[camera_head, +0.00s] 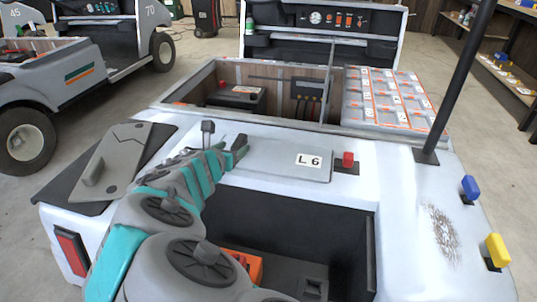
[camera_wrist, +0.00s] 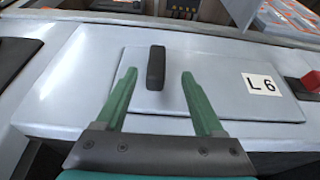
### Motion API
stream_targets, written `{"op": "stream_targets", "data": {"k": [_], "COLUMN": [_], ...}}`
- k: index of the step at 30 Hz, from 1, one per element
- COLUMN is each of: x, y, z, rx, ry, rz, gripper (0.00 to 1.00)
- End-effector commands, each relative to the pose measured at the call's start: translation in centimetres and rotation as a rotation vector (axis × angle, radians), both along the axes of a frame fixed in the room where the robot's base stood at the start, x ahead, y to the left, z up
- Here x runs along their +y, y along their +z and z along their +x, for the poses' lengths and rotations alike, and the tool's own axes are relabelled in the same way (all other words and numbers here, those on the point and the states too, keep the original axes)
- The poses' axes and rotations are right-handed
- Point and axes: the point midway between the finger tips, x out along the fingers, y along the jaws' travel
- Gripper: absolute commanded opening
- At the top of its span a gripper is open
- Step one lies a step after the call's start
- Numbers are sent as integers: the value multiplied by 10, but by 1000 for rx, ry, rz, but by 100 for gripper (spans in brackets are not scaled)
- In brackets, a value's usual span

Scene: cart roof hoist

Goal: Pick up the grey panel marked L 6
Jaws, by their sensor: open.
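The grey panel marked L 6 (camera_head: 278,166) lies flat on the white cart deck, with its white label toward its right end. In the wrist view the panel (camera_wrist: 205,105) shows a dark upright handle (camera_wrist: 156,67) near its left part. My gripper (camera_head: 240,147) is over the left part of the panel in the head view. In the wrist view my gripper (camera_wrist: 157,78) is open and empty, its green fingers on either side of the handle in the picture. Whether the fingertips are level with the handle or above it, I cannot tell.
A red latch (camera_head: 348,159) sits at the panel's right end. Another grey panel with a handle (camera_head: 115,160) lies on a black mat at left. Open bays lie behind and in front. A black post (camera_head: 463,80) rises at right.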

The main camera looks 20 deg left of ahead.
Motion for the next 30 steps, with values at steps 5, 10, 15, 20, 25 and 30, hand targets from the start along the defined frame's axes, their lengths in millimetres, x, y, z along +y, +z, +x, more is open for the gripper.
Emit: {"op": "stream_targets", "data": {"k": [5,10,15,20,25,30], "x": [0,4,11,12,12,12], "y": [-6,-12,-21,-25,-26,-26], "z": [17,31,52,63,65,65], "rx": [2,3,4,3,2,3], "ry": [-6,-7,-8,-8,-7,-7], "rz": [3,3,4,5,6,6], "gripper": [70,70,70,70,70,61]}}
